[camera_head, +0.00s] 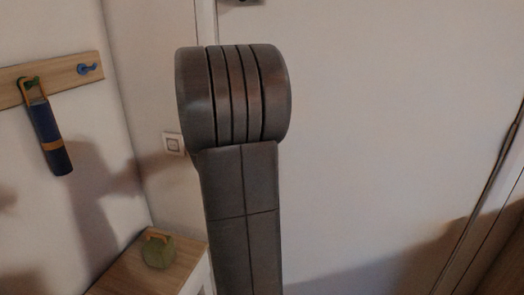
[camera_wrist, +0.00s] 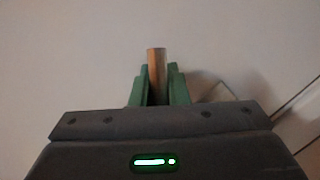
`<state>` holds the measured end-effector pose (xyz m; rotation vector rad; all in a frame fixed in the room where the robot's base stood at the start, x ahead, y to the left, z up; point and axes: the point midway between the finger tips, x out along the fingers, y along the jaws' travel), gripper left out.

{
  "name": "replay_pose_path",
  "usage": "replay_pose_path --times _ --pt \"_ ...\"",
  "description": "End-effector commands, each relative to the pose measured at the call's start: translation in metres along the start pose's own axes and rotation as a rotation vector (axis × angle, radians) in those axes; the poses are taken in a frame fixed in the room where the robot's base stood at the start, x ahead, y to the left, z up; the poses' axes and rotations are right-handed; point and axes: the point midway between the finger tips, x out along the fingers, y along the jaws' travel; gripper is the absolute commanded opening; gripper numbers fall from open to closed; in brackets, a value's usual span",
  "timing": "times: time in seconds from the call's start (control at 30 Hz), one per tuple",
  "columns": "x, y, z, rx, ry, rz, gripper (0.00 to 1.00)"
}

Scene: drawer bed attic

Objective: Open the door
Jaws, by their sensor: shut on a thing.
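The door (camera_head: 390,120) is a plain pale panel filling the middle and right of the head view. My own arm covers part of it. In the wrist view my gripper (camera_wrist: 158,82) has green fingers shut on a brownish, bar-like door handle (camera_wrist: 156,57), whose end stands up between them. The pale surface (camera_wrist: 80,60) behind it is plain. In the head view the gripper and handle are not clearly seen; only a small dark piece shows at the top edge. I cannot tell whether the door is shut or ajar.
On the left wall, a wooden hook rail (camera_head: 60,78) carries a blue cylindrical item (camera_head: 50,138) on a strap. A wooden-topped cabinet (camera_head: 125,275) below holds a green rounded object (camera_head: 158,251). A socket (camera_head: 173,144) sits on the wall. A dark slanting line runs at the right.

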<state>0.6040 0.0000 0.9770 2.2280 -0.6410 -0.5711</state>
Motion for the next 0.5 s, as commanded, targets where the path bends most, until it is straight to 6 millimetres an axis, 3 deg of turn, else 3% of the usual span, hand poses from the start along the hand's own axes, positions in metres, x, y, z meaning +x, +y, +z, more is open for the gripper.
replay_pose_path --times 0.5 --pt "0.0000 -0.0093 0.0019 0.093 -0.008 -0.040 0.00"
